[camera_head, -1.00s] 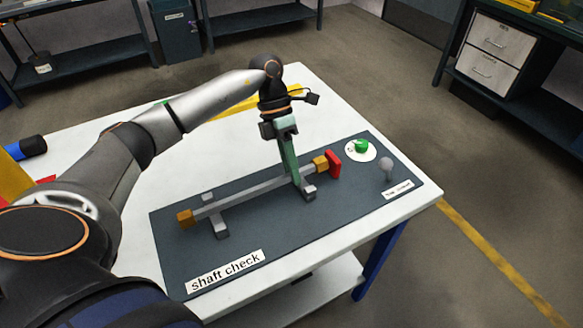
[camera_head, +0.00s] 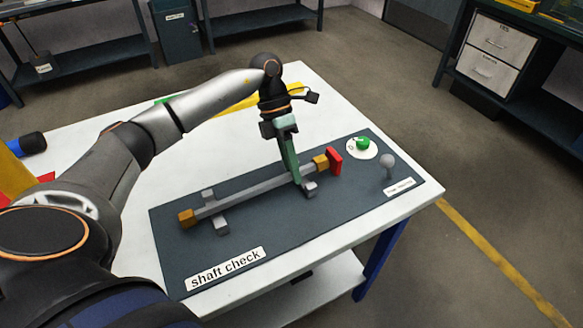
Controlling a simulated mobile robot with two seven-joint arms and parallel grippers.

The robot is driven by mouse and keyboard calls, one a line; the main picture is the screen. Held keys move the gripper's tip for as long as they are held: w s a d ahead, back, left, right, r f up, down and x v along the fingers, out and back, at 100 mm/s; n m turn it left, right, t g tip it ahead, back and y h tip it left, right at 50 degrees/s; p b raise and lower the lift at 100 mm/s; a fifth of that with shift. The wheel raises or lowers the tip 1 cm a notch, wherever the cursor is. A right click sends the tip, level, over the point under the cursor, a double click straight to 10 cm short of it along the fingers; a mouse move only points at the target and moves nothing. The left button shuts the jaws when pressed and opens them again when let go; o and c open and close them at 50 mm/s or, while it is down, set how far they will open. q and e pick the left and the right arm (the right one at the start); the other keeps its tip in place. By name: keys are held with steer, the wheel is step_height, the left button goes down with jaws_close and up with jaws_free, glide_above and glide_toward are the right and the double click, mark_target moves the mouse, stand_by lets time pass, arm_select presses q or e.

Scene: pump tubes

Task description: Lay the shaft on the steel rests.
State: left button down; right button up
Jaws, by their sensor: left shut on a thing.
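The shaft (camera_head: 250,195) is a long grey bar with ochre ends, running diagonally over the dark mat. My left gripper (camera_head: 294,179) comes down from above and is shut on the shaft near its right end. The left steel rest (camera_head: 221,228) lies under the shaft's left part, and the right steel rest (camera_head: 310,187) lies by the gripper's fingertips. The shaft looks level, at or very close to the rests. I cannot tell whether it touches them. The fingers hide part of the shaft and the right rest. My right gripper is not in view.
A red block (camera_head: 334,160) stands at the shaft's right end. A green button (camera_head: 362,143) on a white disc and a grey knob (camera_head: 388,160) are farther right on the mat (camera_head: 300,235). A yellow item (camera_head: 240,103) lies behind my arm. The white table's (camera_head: 330,105) back right is clear.

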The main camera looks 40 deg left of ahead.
arm_select(q)
steer(key=shift+s+d+f, duration=0.1)
steer(key=shift+s+f, duration=0.05)
steer(key=shift+f, duration=0.5)
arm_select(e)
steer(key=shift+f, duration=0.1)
arm_select(q)
steer(key=c, duration=0.8)
jaws_free()
steer(key=shift+o, duration=0.6)
steer(key=v, duration=1.3)
steer(key=shift+r+p, duration=0.35)
steer(key=shift+r, duration=0.1)
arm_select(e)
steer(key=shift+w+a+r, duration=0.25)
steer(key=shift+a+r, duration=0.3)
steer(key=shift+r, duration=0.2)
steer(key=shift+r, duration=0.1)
